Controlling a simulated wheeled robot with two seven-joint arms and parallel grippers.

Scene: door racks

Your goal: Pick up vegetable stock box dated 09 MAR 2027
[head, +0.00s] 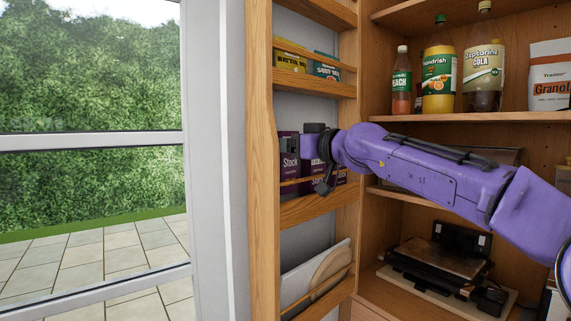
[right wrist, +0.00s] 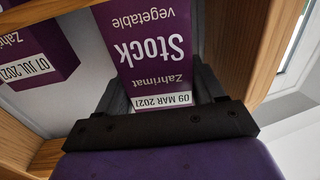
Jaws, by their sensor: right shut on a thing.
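A purple vegetable stock box (right wrist: 152,45) shows upside down in the right wrist view, with a white label reading 09 MAR 2027. My right gripper (right wrist: 158,88) is shut on this box, one finger on each side of it. In the head view a purple stock box (head: 289,150) stands at the left of the middle door rack, with my right gripper (head: 312,150) at it; the gripper and arm hide part of the rack. Another purple box (right wrist: 35,45), dated 07 JUL, stands apart to the left in the right wrist view. My left gripper is out of view.
A wooden rail (head: 315,204) fronts the rack. Small yellow and teal boxes (head: 290,62) sit on the rack above, and boards (head: 318,272) below. Bottles (head: 439,75) and a granola bag (head: 549,80) stand on the cupboard shelf. A glass door (head: 90,142) is at left.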

